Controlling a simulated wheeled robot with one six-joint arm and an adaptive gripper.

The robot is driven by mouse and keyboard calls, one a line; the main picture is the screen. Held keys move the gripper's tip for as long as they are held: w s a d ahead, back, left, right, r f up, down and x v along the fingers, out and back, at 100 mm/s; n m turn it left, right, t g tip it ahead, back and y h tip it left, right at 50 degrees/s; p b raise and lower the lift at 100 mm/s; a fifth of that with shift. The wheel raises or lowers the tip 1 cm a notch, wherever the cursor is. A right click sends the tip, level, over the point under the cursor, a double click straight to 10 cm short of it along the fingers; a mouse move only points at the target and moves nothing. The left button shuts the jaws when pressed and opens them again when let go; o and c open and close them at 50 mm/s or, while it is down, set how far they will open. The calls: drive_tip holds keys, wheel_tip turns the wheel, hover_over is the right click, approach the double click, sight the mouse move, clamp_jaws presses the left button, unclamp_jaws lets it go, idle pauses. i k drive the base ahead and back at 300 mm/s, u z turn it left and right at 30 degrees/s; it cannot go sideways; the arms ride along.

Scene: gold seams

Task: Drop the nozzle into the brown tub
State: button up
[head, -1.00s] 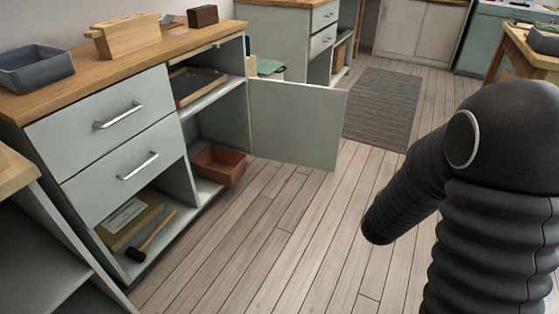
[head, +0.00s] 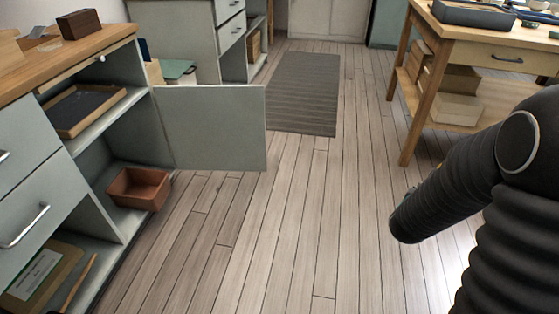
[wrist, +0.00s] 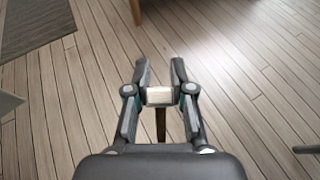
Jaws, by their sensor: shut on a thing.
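The brown tub (head: 142,187) sits on the low shelf of the open grey cabinet at left in the head view, its open top facing up. My gripper (wrist: 161,70) shows in the wrist view, above bare floor and away from the tub. Its two fingers are partly closed around a small pale piece with a darker stem, which I take as the nozzle (wrist: 160,96). Its full shape is hard to make out. In the head view my dark arm hides most of the gripper and the nozzle.
The open cabinet door (head: 210,128) juts out beyond the tub. A dark tray (head: 82,108) lies on the shelf above. A wooden table (head: 490,60) stands at right. A grey mat (head: 305,92) lies behind; the floor between is clear.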

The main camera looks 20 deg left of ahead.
sight(146, 191)
drive_tip(key=u, duration=0.05)
drive_tip(key=i, duration=2.25)
drive_tip(key=u, duration=3.75)
drive_tip(key=i, duration=1.5)
drive_tip(key=u, duration=0.05)
